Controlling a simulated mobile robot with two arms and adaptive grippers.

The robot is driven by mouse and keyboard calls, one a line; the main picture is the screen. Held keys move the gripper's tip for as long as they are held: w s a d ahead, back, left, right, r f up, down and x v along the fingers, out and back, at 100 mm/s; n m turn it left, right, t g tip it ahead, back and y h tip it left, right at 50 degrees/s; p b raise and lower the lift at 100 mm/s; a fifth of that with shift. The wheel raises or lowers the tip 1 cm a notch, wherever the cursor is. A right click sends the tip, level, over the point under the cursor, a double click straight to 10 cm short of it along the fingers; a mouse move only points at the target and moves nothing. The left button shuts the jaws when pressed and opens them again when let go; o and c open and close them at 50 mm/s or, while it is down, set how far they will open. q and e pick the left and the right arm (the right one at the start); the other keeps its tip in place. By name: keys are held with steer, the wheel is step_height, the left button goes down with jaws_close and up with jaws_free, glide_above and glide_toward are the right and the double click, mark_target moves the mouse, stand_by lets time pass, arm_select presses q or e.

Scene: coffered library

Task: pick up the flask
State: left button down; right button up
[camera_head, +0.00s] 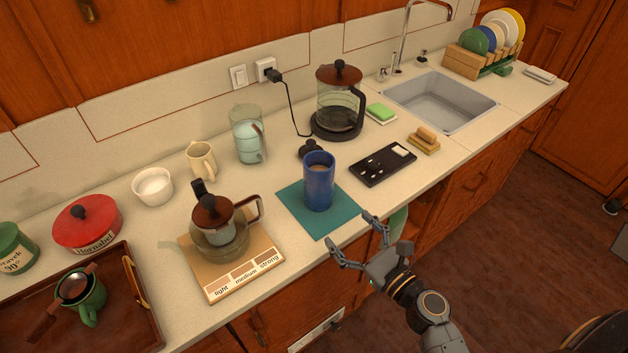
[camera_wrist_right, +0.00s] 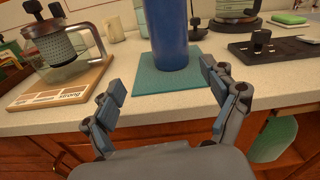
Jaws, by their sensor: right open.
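The flask (camera_head: 319,184) is a tall blue cylinder, open at the top with something brownish inside. It stands upright on a teal mat (camera_head: 342,220) near the counter's front edge. My right gripper (camera_head: 350,229) is open and empty at the front edge, its fingers spread toward the flask but apart from it. In the right wrist view the flask (camera_wrist_right: 171,35) stands ahead, between the two fingers (camera_wrist_right: 161,76) and beyond their tips; its top is cut off. My left gripper is not in view.
Left of the mat, a glass press pot (camera_head: 218,238) stands on a labelled board (camera_head: 250,279). Right of it lies a black scale-like device (camera_head: 377,169). Behind are a small black object (camera_head: 310,150), a water jug (camera_head: 247,142) and a glass kettle (camera_head: 338,105).

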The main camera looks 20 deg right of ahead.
mark_target(328, 195)
steer(key=w, duration=0.2)
steer(key=w+m+p, duration=0.1)
steer(key=w, duration=0.2)
steer(key=w+m+p, duration=0.1)
steer(key=w, duration=0.2)
steer(key=shift+a+r+t+h, duration=0.3)
steer(key=shift+a+h, duration=0.1)
steer(key=shift+a+f+p+x, duration=0.15)
steer(key=shift+p+x, duration=0.2)
steer(key=shift+x, duration=1.25)
steer(key=shift+a+f+p+x, duration=0.15)
steer(key=shift+p+x, duration=0.15)
steer(key=shift+x, duration=1.35)
steer(key=shift+s+d, duration=0.15)
steer(key=shift+c, duration=1.3)
steer(key=shift+r, duration=0.1)
steer(key=c, duration=1.2)
steer(key=shift+c, duration=0.2)
